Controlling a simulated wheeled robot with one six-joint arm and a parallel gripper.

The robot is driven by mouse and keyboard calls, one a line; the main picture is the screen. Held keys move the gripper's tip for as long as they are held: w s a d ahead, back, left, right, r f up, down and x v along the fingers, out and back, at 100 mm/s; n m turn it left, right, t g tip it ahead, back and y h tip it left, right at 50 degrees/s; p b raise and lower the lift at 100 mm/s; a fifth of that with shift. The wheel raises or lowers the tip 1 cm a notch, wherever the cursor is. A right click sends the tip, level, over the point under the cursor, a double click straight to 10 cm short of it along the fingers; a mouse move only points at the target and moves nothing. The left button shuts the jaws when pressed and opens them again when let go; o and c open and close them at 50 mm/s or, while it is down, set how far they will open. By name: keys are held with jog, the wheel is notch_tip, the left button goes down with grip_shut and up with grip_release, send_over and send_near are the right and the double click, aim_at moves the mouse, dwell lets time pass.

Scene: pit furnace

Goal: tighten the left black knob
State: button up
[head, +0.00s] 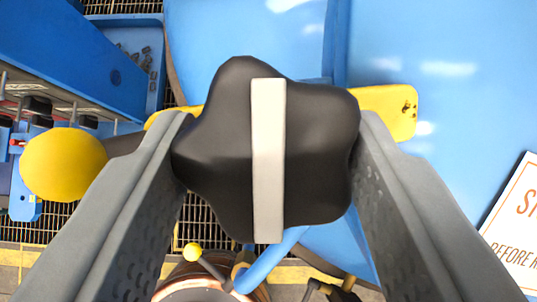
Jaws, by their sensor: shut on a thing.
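A black lobed knob (215,150) with a pale stripe across its top fills the middle of the head view. My gripper (268,150) has its two grey fingers on either side of the knob, shut on it near the fingertips. The stripe runs nearly straight up and down in the picture. The knob sits in front of a yellow bar (391,108), which shows on both sides of it. What lies directly under the knob is hidden.
A yellow ball (63,164) is at the left, close to my left finger. Blue panels (440,60) fill the upper right, with a white sign (518,225) at the right edge. Below are a metal grating (205,215), a blue pipe (272,258) and a small yellow ball (192,251).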

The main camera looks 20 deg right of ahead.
jog(key=m, duration=0.2)
jog(key=m+h, duration=0.1)
jog(key=m, duration=0.1)
jog(key=shift+w+a+m+g+h, duration=0.1)
jog(key=shift+a+m+g+h, duration=0.05)
jog(key=shift+m+g+h, duration=0.15)
jog(key=m+g+h, duration=0.1)
jog(key=m, duration=0.4)
jog(key=shift+w+a, duration=0.1)
jog(key=m+g, duration=0.1)
jog(key=m, duration=0.1)
jog(key=m+g+h, duration=0.1)
jog(key=m, duration=0.1)
jog(key=shift+w+r+m, duration=0.1)
jog(key=shift+m, duration=0.2)
jog(key=shift+m+g, duration=0.6)
jog(key=shift+m, duration=1.1)
jog(key=o, duration=1)
